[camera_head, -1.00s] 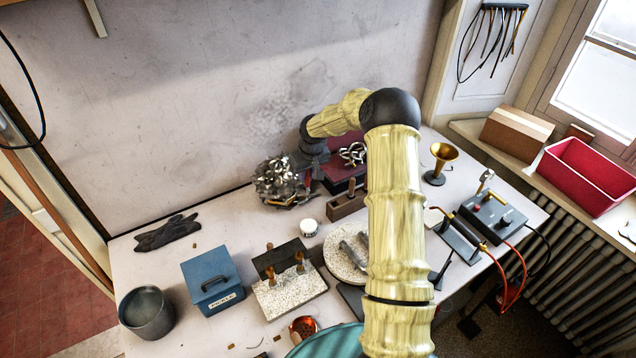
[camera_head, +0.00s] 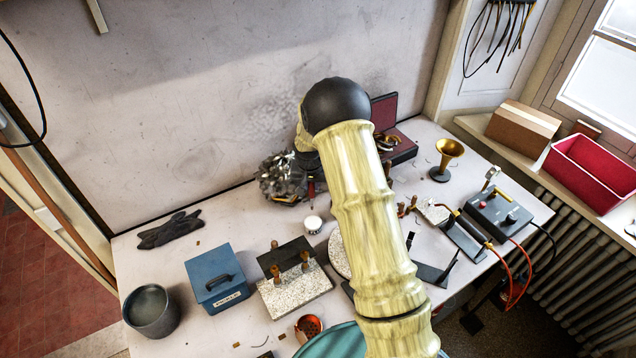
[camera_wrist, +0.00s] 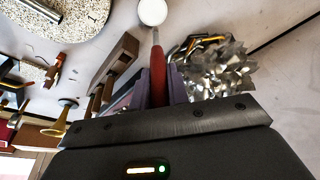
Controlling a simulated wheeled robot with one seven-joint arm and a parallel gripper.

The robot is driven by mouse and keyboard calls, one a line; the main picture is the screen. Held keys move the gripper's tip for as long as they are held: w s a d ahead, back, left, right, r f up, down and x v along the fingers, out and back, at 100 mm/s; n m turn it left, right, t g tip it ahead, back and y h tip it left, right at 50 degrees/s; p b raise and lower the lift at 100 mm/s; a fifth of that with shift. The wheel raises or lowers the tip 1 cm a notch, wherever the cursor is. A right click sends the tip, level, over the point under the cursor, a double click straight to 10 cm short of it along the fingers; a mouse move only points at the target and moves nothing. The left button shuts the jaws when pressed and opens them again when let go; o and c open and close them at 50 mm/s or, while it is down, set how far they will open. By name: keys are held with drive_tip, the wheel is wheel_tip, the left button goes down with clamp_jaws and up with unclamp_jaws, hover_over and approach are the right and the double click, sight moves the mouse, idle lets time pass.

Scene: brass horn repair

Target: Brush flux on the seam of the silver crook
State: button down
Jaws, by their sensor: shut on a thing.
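My gripper (camera_wrist: 157,88) is shut on a slim red-handled brush (camera_wrist: 157,70), which also shows in the head view (camera_head: 312,188). The brush points down towards a small white round pot (camera_wrist: 152,12). Its tip looks just short of the pot; I cannot tell whether they touch. The pot also stands on the bench in the head view (camera_head: 312,225). A silver tube (camera_wrist: 42,10), perhaps the silver crook, lies on a round speckled board (camera_wrist: 72,32) in the wrist view. My arm hides most of that board in the head view. No seam can be made out.
A crumpled silvery heap (camera_head: 277,180) lies close beside my gripper. A wooden rack (camera_wrist: 113,70) stands on its other side. A blue box (camera_head: 216,278), grey pot (camera_head: 150,311) and brass horn bell (camera_head: 449,152) stand on the bench. Bare bench shows at the left.

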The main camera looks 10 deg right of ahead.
sight(313, 197)
drive_tip(key=shift+s+b+x, duration=0.2)
drive_tip(key=shift+b+x, duration=0.25)
drive_tip(key=shift+x, duration=0.45)
drive_tip(key=shift+s+b+x, duration=0.2)
drive_tip(key=shift+b+x, duration=0.25)
drive_tip(key=shift+x, duration=0.45)
drive_tip(key=shift+s+b+x, duration=0.2)
drive_tip(key=shift+b+x, duration=0.25)
drive_tip(key=shift+x, duration=0.45)
drive_tip(key=shift+a+f, duration=0.1)
drive_tip(key=shift+f, duration=0.3)
drive_tip(key=shift+a, duration=0.2)
drive_tip(key=shift+s, duration=0.1)
drive_tip(key=shift+d, duration=0.2)
drive_tip(key=shift+s+f+b, duration=0.1)
drive_tip(key=shift+f+b, duration=0.4)
drive_tip(key=shift+b, duration=0.05)
drive_tip(key=shift+r+p, duration=1.8)
drive_tip(key=shift+r, duration=1.8)
